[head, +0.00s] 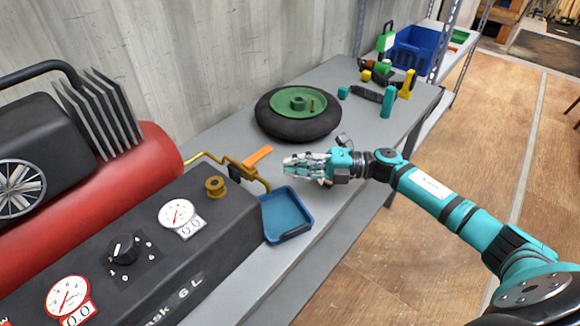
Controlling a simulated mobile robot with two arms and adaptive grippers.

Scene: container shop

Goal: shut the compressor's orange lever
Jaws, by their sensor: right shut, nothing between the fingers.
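The compressor (190,262), with a red tank (100,180), black panel and gauges, fills the left of the head view. Its orange lever (257,156) sits on the brass pipe fitting (232,165) at the panel's far right end. The lever slants up to the right, away from the pipe's bend. My right gripper (288,161) is just right of the lever, shut and empty, its fingers pointing left. A small gap shows between the fingertips and the lever. My left gripper is out of view.
A blue tray (288,214) lies on the grey bench (335,82) below my right gripper. A black wheel with a green hub (298,112) lies behind it. Tools, green and yellow parts and a blue crate (414,50) are at the far end. A corrugated wall (215,60) stands behind.

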